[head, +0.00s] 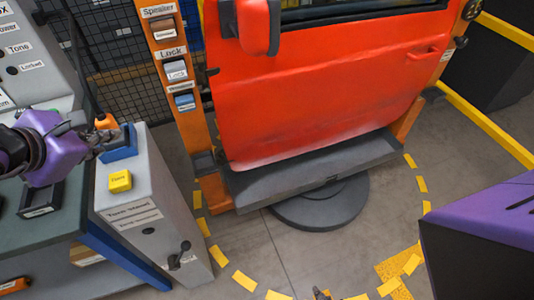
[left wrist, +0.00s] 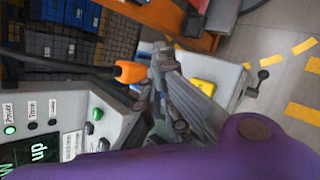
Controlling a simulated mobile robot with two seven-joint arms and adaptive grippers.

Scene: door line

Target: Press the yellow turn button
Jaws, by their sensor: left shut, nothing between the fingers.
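The yellow turn button (head: 120,181) is a small block on top of the grey pedestal (head: 150,195), left of the red door. In the left wrist view the yellow button (left wrist: 203,86) shows just beyond my fingers, partly hidden by them. My left gripper (head: 102,143) is shut and empty, behind and a little left of the button in the head view, apart from it. In the left wrist view the gripper (left wrist: 190,95) reaches toward the pedestal top. A small dark tip at the bottom edge of the head view may be my right gripper; its jaws cannot be made out.
A red door (head: 310,95) stands on a grey turntable base (head: 320,205) ringed by yellow floor dashes. An orange post (head: 172,75) carries labelled switches. An orange-tipped thing (left wrist: 132,72) on a black cable is close beside my left gripper. A grey control panel (head: 28,60) stands at the left.

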